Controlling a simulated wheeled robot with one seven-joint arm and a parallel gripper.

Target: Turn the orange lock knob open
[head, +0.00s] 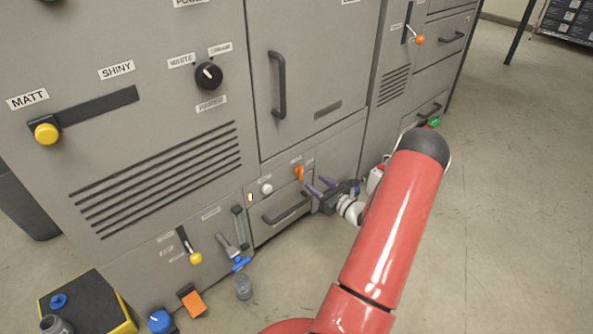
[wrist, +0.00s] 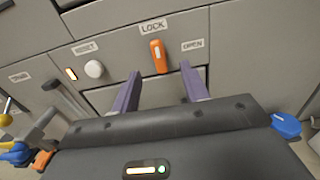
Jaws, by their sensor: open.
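The orange lock knob (wrist: 158,56) is on the grey machine front, under a LOCK label (wrist: 153,27) and left of an OPEN label (wrist: 192,45). It stands nearly upright, leaning slightly in the wrist view. It also shows small in the head view (head: 299,173). My gripper (wrist: 160,90) is open, with its two purple fingers pointing at the panel below the knob, one to each side of it. The fingers look apart from the knob, and nothing is between them. In the head view my gripper (head: 318,188) is just right of and below the knob.
A white RESET button (wrist: 94,69) and a lit indicator (wrist: 71,74) are left of the knob. A drawer with a dark handle (head: 287,208) is below it. A blue valve and several loose items lie on the floor at lower left. Floor at right is clear.

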